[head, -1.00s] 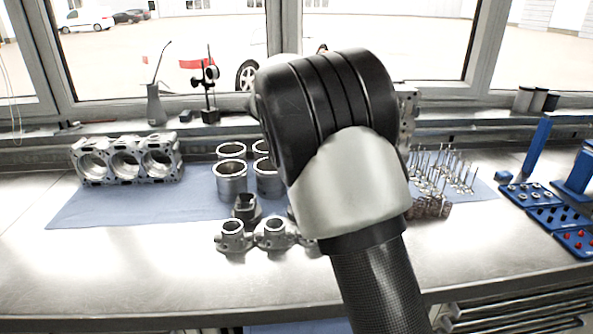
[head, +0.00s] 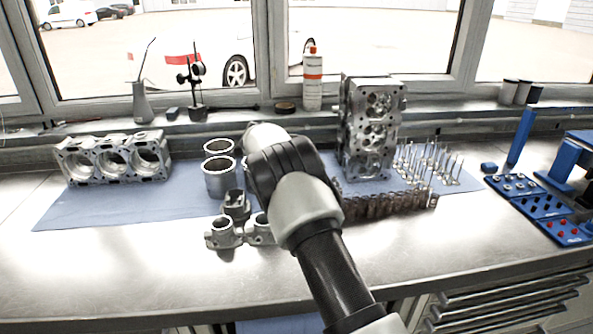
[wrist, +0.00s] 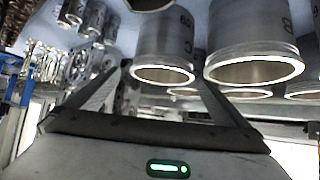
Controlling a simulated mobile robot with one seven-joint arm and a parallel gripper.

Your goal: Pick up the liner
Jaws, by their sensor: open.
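The liners are silvery open-topped cylinders on the blue mat. In the head view, one liner (head: 220,182) stands in front of another (head: 219,148); my arm hides the area to their right. In the wrist view, a liner (wrist: 163,45) marked C appears in line with the gap between my fingers, and a larger-looking liner (wrist: 253,40) marked B is to its right. More rims show behind them. My gripper (wrist: 158,82) is open and empty in the wrist view. I cannot tell how far it is from the liners. In the head view it is hidden behind my arm.
A cylinder block (head: 115,160) lies at the left and a cylinder head (head: 370,130) stands at the centre back. Pistons (head: 224,230) stand in front of the liners. Upright valves (head: 430,165) and blue trays (head: 540,207) are to the right. The front bench is clear.

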